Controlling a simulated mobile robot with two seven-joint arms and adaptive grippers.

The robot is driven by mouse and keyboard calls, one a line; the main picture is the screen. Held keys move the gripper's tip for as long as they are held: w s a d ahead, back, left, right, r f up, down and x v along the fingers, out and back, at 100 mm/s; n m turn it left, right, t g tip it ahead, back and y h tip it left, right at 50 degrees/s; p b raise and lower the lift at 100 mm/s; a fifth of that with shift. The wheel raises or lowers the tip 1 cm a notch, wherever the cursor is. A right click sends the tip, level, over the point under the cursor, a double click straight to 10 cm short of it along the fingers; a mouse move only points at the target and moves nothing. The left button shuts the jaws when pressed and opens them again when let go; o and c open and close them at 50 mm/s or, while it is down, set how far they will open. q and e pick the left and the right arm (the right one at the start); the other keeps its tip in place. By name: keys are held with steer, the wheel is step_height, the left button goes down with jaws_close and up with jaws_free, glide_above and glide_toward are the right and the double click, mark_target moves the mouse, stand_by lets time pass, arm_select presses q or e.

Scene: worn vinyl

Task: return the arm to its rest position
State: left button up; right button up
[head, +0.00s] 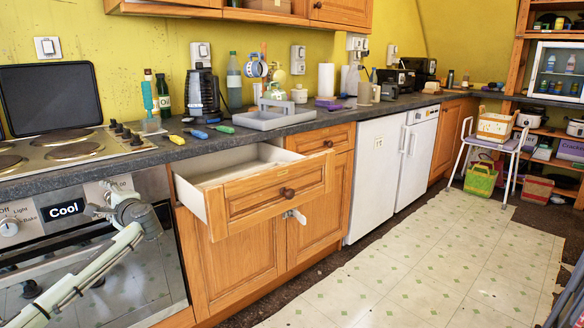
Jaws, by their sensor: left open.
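My left arm comes in from the lower left as a pale grey link and bends at a rounded joint in front of the oven. My left gripper (97,211) is small and partly lost against the oven front (65,211). It is open, and I see nothing held in it. It is left of the pulled-out wooden drawer (263,197) and apart from it. The drawer stands open below the counter, and the visible part of its inside looks empty. My right gripper is not in view.
The dark counter (232,141) holds a grey tray (271,117), several coloured tools and a black appliance (201,92). White fridges (378,180) stand right of the drawer. A stool (490,146) stands at the back right. The tiled floor (430,260) is clear.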

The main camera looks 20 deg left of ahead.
arm_select(q)
steer(key=w+d+f+n+t+h, duration=0.1)
steer(key=w+d+f+n+h, duration=0.15)
steer(key=f, duration=0.35)
steer(key=w+d+f+n+t+h, duration=0.1)
steer(key=w+d+f+n+h, duration=0.15)
steer(key=d+f+h, duration=0.2)
steer(key=s+d+f+m+h, duration=0.2)
steer(key=s+d+f, duration=0.1)
steer(key=d+f, duration=0.9)
steer(key=s+d+f+g+h, duration=0.1)
steer(key=s+d+f+h, duration=0.1)
steer(key=s+d+f, duration=0.4)
steer(key=s+d+f+g+h, duration=0.1)
steer(key=s+d+f+h, duration=0.1)
steer(key=s+d+f, duration=0.5)
steer(key=s+d+f+h, duration=0.2)
steer(key=s+d+f, duration=0.5)
steer(key=d, duration=0.9)
steer(key=shift+s+d+f+g, duration=0.2)
steer(key=shift+s+g, duration=0.2)
steer(key=shift+s, duration=0.75)
